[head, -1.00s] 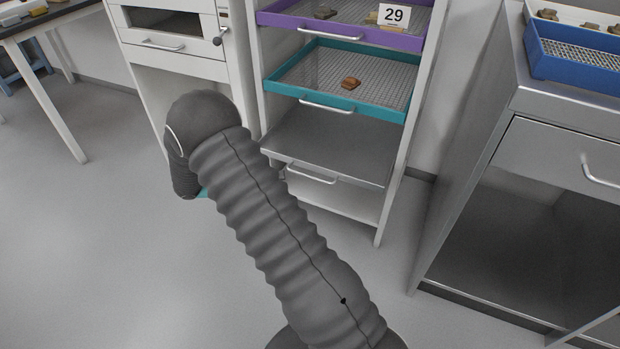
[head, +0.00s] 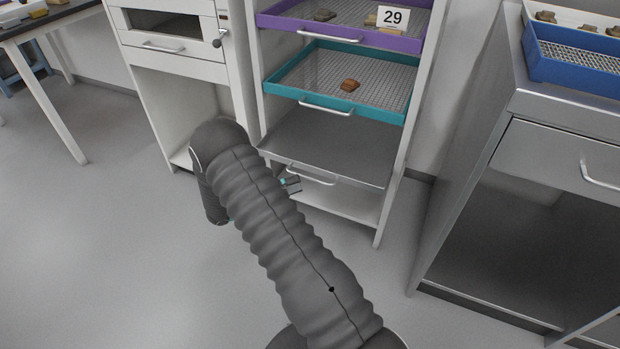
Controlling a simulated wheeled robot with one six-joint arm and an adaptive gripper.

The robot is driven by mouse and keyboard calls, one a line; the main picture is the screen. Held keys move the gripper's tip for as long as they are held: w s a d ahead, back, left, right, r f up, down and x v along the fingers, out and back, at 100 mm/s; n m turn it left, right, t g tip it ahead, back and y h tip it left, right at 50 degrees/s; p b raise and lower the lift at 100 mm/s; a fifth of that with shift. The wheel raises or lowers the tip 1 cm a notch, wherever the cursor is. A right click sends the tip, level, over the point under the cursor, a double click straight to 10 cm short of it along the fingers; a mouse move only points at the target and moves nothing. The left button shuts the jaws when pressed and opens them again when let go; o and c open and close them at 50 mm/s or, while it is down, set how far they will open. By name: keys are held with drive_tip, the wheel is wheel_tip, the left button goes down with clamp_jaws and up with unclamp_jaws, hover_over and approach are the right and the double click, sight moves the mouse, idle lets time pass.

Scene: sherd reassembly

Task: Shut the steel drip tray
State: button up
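The steel drip tray (head: 335,148) is the flat grey tray in the white rack, below the teal tray. Its top surface shows, with its front edge near the rack's front posts. I cannot tell exactly how far it stands out. Its pale bar handle (head: 318,179) is on the front, partly hidden at the left end by my gripper. My gripper (head: 293,185) shows only as small dark finger parts beside my arm, close to the handle's left end. I cannot tell whether it touches the handle. Most of the gripper is hidden behind my ribbed arm.
Above are a teal mesh tray (head: 377,112) with a brown sherd (head: 350,85) and a purple tray (head: 345,33) labelled 29. A white cabinet (head: 174,55) stands left, a steel bench (head: 560,110) with a blue basket (head: 575,70) right. Floor in front is clear.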

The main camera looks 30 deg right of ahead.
sight(311, 179)
drive_tip(key=d, duration=0.5)
drive_tip(key=shift+s+d+r, duration=0.3)
drive_tip(key=shift+s+r, duration=0.1)
clamp_jaws()
